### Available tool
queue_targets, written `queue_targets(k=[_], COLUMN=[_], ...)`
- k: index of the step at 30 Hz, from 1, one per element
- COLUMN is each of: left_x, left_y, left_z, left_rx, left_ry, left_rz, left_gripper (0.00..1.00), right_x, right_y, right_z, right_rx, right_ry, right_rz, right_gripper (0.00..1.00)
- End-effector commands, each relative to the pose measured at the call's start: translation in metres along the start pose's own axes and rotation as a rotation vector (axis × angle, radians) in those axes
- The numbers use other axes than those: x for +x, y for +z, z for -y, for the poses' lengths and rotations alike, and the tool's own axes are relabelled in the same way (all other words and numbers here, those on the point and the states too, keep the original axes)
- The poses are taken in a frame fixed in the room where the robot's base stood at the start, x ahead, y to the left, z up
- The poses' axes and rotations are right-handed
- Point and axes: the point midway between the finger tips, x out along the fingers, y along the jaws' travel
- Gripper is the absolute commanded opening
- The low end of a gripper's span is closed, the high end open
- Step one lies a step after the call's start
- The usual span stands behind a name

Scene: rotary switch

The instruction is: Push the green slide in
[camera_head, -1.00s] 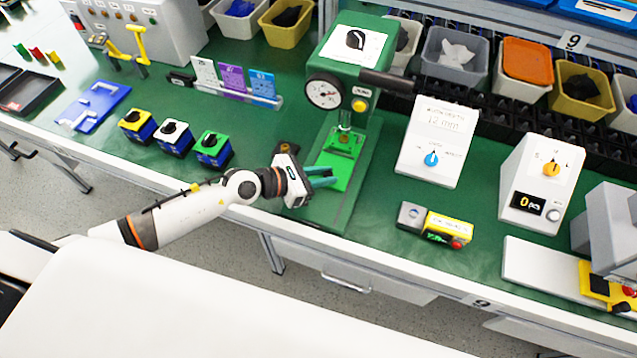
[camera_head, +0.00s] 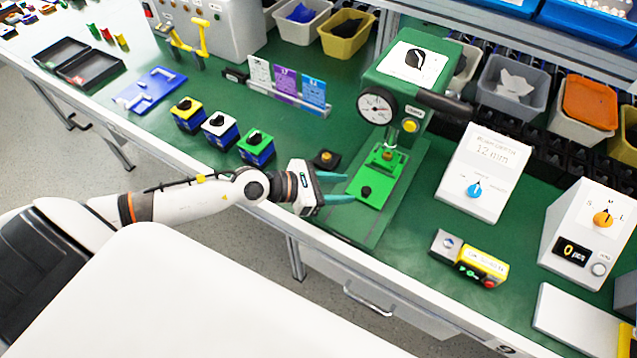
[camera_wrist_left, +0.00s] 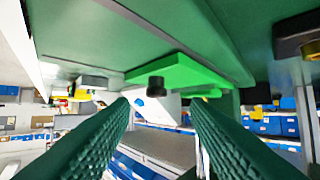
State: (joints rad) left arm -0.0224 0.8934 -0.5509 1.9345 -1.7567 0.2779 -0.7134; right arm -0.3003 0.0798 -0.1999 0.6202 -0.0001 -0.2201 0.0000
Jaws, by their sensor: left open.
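The bright green slide (camera_head: 376,192) lies on the base plate of the green press (camera_head: 401,98). It reaches from under the press head toward the table's front edge, with a black knob on its near part. My left gripper (camera_head: 345,188) is open and empty, just left of the slide's near end. In the left wrist view the slide (camera_wrist_left: 180,72) and its black knob (camera_wrist_left: 156,87) show beyond and between my two teal fingers (camera_wrist_left: 160,125). I see no contact with the knob. My right gripper is not in view.
A small dark block with an orange button (camera_head: 326,159) sits just behind my left gripper. Green, white and yellow-topped switch boxes (camera_head: 221,130) stand to the left. A white 12 mm display box (camera_head: 484,172) and a yellow control box (camera_head: 469,258) stand to the right.

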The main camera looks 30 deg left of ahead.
Motion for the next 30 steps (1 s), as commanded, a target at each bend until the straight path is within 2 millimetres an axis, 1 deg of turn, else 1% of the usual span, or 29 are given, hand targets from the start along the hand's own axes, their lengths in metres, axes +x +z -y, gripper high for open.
queue_targets(k=[1, 3, 6, 9, 12, 18, 30], left_x=[-0.011, -0.024, -0.038, -0.049, -0.056, -0.060, -0.060], left_y=[0.005, 0.005, 0.005, 0.004, 0.002, 0.000, -0.001], left_z=[0.000, 0.000, 0.000, 0.001, 0.000, 0.000, 0.000], left_rx=[0.003, 0.003, 0.002, 0.000, 0.001, 0.001, 0.000], left_ry=[0.001, 0.000, 0.001, 0.000, 0.000, 0.000, 0.000], left_rz=[0.006, 0.005, 0.004, 0.003, 0.001, -0.001, -0.001], left_gripper=[0.43, 0.43, 0.43, 0.43, 0.43, 0.43, 0.43], right_x=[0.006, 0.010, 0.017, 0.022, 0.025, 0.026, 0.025], right_y=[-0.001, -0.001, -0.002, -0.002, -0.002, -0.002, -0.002], right_z=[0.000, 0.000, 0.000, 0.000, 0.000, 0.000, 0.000], right_rx=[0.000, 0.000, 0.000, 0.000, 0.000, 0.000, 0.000], right_ry=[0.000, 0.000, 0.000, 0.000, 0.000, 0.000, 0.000], right_rz=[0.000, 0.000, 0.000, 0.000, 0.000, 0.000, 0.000], right_gripper=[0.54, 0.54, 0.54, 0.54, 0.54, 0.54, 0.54])
